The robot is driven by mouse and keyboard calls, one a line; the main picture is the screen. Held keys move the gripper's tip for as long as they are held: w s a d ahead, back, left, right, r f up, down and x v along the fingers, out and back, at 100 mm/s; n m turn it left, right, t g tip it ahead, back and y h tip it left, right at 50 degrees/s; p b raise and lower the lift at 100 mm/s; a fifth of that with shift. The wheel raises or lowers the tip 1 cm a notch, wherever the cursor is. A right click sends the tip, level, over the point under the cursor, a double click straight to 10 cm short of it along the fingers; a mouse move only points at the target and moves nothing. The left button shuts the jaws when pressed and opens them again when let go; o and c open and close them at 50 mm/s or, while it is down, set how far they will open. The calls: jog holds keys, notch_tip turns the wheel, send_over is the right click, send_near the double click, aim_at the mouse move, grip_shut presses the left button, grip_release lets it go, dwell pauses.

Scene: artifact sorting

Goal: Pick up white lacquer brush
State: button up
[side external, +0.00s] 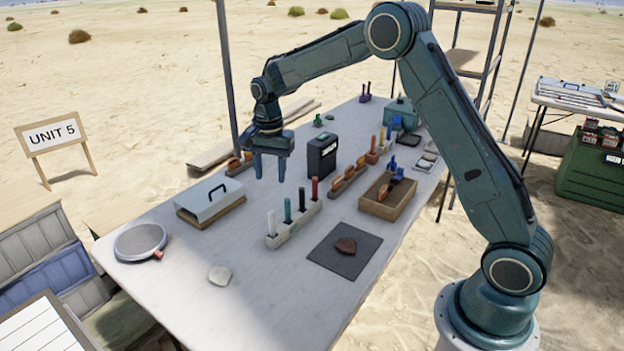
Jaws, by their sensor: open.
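A white upright handle (271,223), which looks like the white lacquer brush, stands at the left front end of a pale rack (294,228). Its lower end is hidden in the rack. Green, dark and red upright handles stand in the same rack to its right. My gripper (270,178) points down with its two fingers apart and nothing between them. It hangs above the table, higher in the picture than the white handle and apart from it.
A black box (321,155) stands right of my gripper. A lidded white case (208,198) with a handle lies to the left.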

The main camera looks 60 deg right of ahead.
jog(key=shift+m, duration=0.6)
jog(key=f, duration=0.1)
jog(key=w+f, duration=0.2)
jog(key=f, duration=0.1)
jog(key=shift+d, duration=0.4)
jog(key=shift+f, duration=0.15)
send_over(273, 230)
jog(key=shift+w+d+f, duration=0.1)
jog(key=shift+w+f, duration=0.05)
jog(key=shift+f, duration=1.25)
jog(key=shift+w+d+f, duration=0.1)
jog(key=shift+w+f, duration=0.05)
jog(key=shift+f, duration=1.2)
jog(key=shift+w+d+f, duration=0.1)
jog(key=shift+w+f, duration=0.05)
jog(key=shift+f, duration=1.25)
jog(key=shift+s+f, duration=0.1)
jog(key=shift+f, duration=2.5)
grip_shut()
